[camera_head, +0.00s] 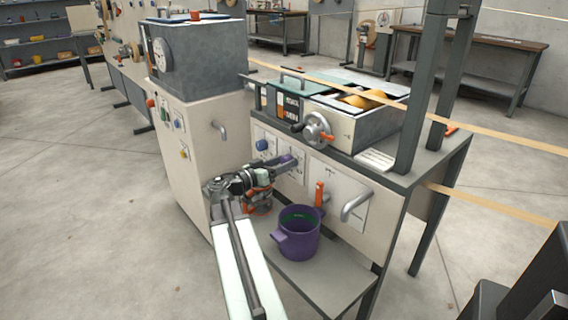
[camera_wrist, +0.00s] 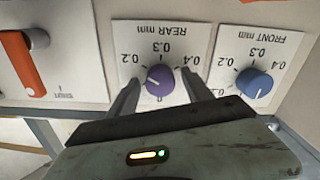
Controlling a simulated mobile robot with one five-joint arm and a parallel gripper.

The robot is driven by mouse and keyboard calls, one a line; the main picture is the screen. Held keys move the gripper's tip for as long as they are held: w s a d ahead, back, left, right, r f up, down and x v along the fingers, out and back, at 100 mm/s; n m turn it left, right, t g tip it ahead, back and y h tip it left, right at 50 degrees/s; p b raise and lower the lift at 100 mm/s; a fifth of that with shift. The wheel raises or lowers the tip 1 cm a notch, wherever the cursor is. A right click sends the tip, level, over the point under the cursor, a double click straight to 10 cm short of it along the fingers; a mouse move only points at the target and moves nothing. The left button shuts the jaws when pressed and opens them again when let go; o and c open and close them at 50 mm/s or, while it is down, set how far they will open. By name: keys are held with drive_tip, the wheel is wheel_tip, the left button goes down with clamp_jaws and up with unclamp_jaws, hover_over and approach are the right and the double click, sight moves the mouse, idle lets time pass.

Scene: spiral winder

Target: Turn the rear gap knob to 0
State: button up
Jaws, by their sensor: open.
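The rear gap knob (camera_wrist: 160,79) is purple and sits on a white plate marked REAR mm, upside down in the wrist view. The scale shows 0.2, 0.3 and 0.4 around it, with a partly hidden 0 below. A small pale mark on the knob points toward the lower left in that view. My gripper (camera_wrist: 163,90) is open, one finger on each side of the knob, with gaps visible. In the head view my gripper (camera_head: 290,163) reaches the front panel, and the purple knob (camera_head: 285,158) shows just behind it.
A blue FRONT mm knob (camera_wrist: 255,83) is close beside my right finger in the wrist view. An orange lever (camera_wrist: 22,65) stands out at the left.

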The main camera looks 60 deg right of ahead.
clamp_jaws()
drive_tip(key=shift+d, duration=0.15)
drive_tip(key=n, duration=2.3)
drive_tip(key=shift+a+f+n, duration=0.2)
drive_tip(key=shift+n, duration=0.2)
idle(0.3)
